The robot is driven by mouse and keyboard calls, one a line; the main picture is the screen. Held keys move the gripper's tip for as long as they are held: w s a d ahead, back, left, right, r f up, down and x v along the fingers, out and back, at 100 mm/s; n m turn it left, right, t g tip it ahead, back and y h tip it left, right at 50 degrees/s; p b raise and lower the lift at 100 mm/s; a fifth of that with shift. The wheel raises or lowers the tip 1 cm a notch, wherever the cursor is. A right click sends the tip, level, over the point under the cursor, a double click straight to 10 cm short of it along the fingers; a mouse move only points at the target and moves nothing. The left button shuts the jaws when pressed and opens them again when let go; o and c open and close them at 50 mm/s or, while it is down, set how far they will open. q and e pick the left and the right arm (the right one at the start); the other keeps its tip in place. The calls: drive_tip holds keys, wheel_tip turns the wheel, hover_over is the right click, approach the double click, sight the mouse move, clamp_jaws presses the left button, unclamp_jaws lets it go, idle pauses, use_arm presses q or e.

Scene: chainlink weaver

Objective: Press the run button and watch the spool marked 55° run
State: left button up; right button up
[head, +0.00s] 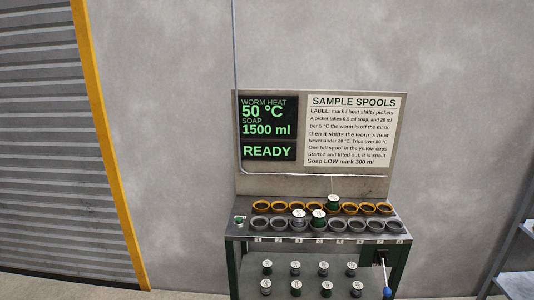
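A small green button (239,220) sits at the left end of the bench top (236,232); I cannot read a label on it. A green spool with a white top (333,203) stands in the back row of yellow cups. Another green spool (319,220) and a grey, white-topped spool (298,218) stand in the front row of grey cups. The marks on the spools are too small to read, so I cannot tell which is 55°. The display (268,128) reads worm heat 50 °C, soap 1500 ml, READY. Neither gripper is in view.
Several white-topped spools (295,268) stand on the lower shelf. A lever with a blue knob (386,291) hangs at the bench's right front. A sample spools sign (351,130) is beside the display. A shutter (40,150) is left, a rack (515,250) right.

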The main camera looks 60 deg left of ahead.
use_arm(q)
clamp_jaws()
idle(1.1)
